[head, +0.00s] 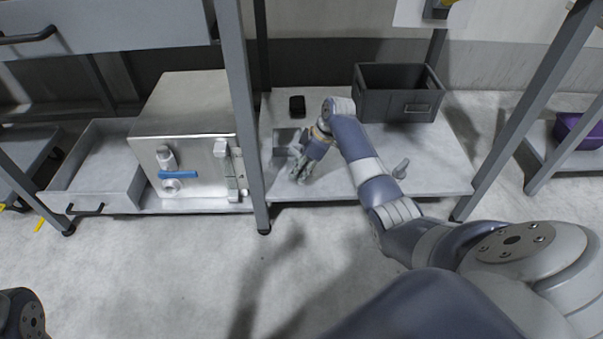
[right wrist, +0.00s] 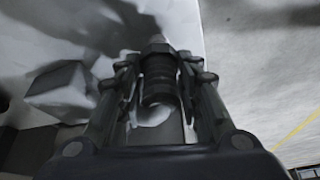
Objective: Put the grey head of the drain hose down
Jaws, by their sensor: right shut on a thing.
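My right gripper (head: 300,170) reaches down over the lower shelf, just right of the steel washer box. In the right wrist view the gripper (right wrist: 161,78) is shut on a dark grey ribbed, round piece, the hose head (right wrist: 158,88), which has a nut-like collar and a paler tip. The pale shelf surface shows behind its tip; I cannot tell whether it touches. In the head view the fingers mostly hide the head. My left gripper is not in view.
The steel washer box (head: 185,135) with a blue handle stands left of a shelf post (head: 243,100). A small metal block (head: 288,138), a black item (head: 297,105), a dark crate (head: 400,98) and a small grey fitting (head: 401,168) are on the shelf (head: 440,170).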

